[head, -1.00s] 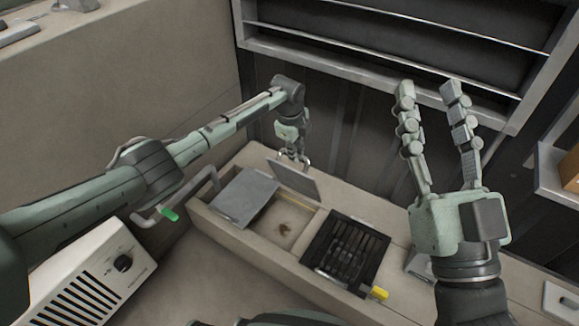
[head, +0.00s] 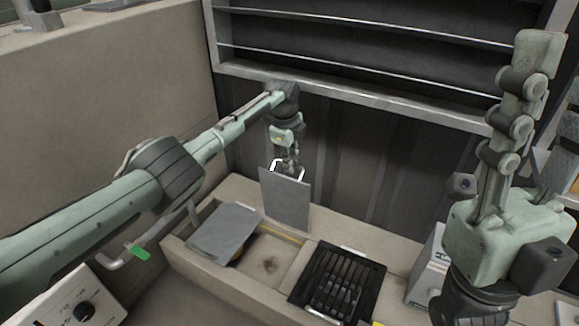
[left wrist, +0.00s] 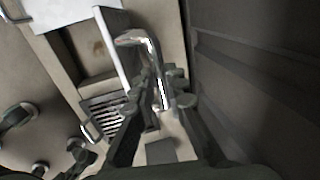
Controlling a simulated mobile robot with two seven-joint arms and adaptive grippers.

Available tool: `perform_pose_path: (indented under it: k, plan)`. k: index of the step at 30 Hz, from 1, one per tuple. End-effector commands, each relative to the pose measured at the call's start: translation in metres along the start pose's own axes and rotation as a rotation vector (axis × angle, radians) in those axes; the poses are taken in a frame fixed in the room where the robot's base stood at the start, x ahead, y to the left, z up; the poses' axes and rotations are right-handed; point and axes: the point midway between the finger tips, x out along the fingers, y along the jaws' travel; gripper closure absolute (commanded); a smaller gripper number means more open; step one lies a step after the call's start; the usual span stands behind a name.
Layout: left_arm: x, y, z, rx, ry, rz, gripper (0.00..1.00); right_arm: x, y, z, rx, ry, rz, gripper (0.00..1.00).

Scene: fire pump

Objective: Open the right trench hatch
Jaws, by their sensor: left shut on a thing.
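The right trench hatch (head: 286,200) is a grey plate standing nearly upright at the back edge of the trench (head: 268,264). My left gripper (head: 287,168) is shut on its metal handle (head: 275,164) at the plate's top. In the left wrist view the fingers (left wrist: 152,88) close around the bent shiny handle (left wrist: 137,38), and the plate (left wrist: 114,52) shows nearly edge-on. The left hatch (head: 224,232) is a grey plate lying slightly tilted over the trench's left part.
A black slotted grate (head: 338,282) sits right of the trench opening. A shelf rack (head: 350,50) and dark wall stand close behind the left gripper.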

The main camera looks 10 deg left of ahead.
Motion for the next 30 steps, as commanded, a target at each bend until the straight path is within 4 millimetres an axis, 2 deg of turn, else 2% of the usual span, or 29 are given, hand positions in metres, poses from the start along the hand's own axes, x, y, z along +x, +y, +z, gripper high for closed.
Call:
perform_pose_path:
  k: [1,11,12,16,26,30]
  plan:
    - [0.004,0.002,-0.007,0.006,0.012,0.005,1.00,0.000,0.000,0.000,0.000,0.001,-0.001,0.60]
    - [0.004,0.001,-0.008,0.006,0.013,0.005,1.00,0.000,0.000,0.000,-0.001,0.001,-0.002,0.60]
    - [0.004,0.001,-0.008,0.006,0.013,0.005,0.82,0.000,0.000,0.000,-0.001,0.001,-0.002,0.60]
    - [0.002,0.001,-0.006,0.004,0.009,0.003,0.66,0.000,0.000,0.000,-0.001,0.001,-0.002,0.60]
    - [-0.001,-0.001,-0.003,0.002,0.004,-0.001,0.66,-0.001,0.000,0.001,0.001,-0.003,0.000,0.60]
    - [-0.015,-0.002,-0.002,0.002,0.005,-0.003,0.66,0.000,0.000,0.001,0.001,-0.002,0.000,0.60]
